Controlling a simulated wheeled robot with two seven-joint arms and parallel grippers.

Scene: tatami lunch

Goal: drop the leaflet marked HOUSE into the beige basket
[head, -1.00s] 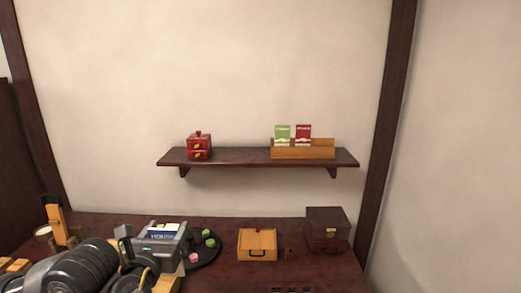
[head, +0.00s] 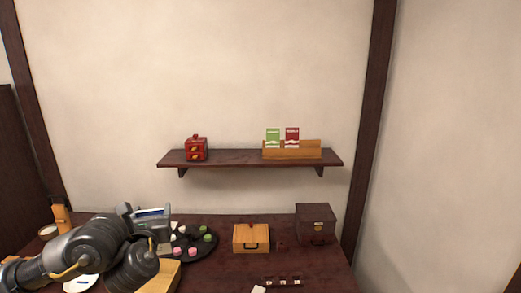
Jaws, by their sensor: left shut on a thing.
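My left gripper (head: 148,219) is at the lower left of the head view, over the back left of the dark table. It is shut on a white and blue leaflet (head: 153,212), of which only a slim part shows between the grey jaws. Its marking cannot be read now; in the earlier frame its letters look like the start of HOUSE. I cannot make out a beige basket in this view. My right gripper is not in view.
A dark round tray (head: 207,247) with pink and green sweets lies beside the gripper. A wooden box (head: 251,237) and a dark chest (head: 315,223) stand to the right. A wall shelf (head: 225,158) bears a red box (head: 196,148) and a leaflet rack (head: 291,150).

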